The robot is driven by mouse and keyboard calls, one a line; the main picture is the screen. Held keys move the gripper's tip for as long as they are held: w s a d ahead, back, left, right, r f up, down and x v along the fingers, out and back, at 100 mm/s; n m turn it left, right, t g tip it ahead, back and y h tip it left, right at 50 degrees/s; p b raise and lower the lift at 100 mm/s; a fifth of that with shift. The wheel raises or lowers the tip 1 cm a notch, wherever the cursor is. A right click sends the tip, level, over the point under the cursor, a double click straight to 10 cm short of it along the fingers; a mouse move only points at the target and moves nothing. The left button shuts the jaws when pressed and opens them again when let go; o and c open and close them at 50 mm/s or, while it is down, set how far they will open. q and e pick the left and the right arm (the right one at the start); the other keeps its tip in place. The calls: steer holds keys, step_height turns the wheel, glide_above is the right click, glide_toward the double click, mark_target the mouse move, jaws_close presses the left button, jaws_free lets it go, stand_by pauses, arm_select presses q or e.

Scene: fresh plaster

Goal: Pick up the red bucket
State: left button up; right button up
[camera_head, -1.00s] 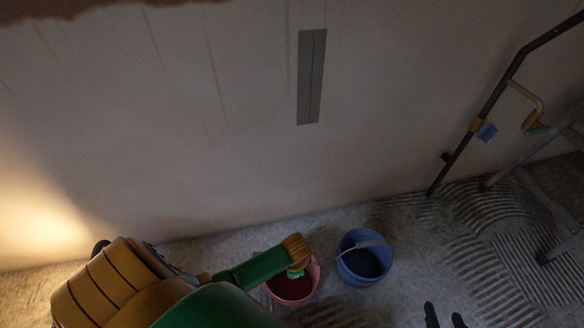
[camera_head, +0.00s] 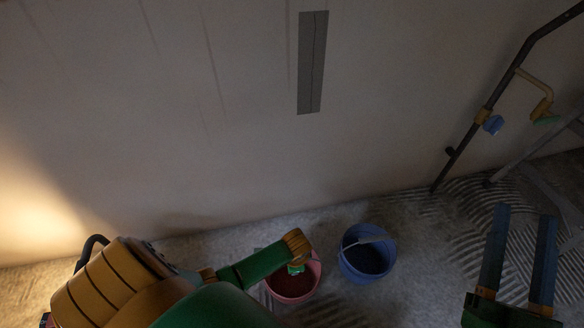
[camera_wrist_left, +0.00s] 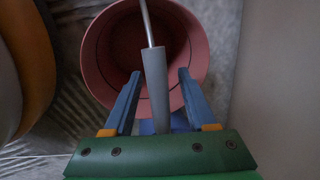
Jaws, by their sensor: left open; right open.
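The red bucket (camera_head: 300,288) stands on the floor near the wall, partly hidden by my left arm in the head view. In the left wrist view the red bucket (camera_wrist_left: 103,58) is seen from above, with its handle's grey grip (camera_wrist_left: 155,88) running between the fingers. My left gripper (camera_wrist_left: 157,88) is open, one blue finger on each side of that grip; I cannot tell whether they touch it. In the head view the left fingers are hidden. My right gripper (camera_head: 523,212) is open and empty at the lower right, apart from the buckets.
A blue bucket (camera_head: 385,268) stands just right of the red one. A ladder-like metal frame (camera_head: 482,112) stands at the right by the wall (camera_head: 200,120). The floor shows ridged patches between the buckets and the frame.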

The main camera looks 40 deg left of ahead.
arm_select(q)
jaws_close()
stand_by(1.5)
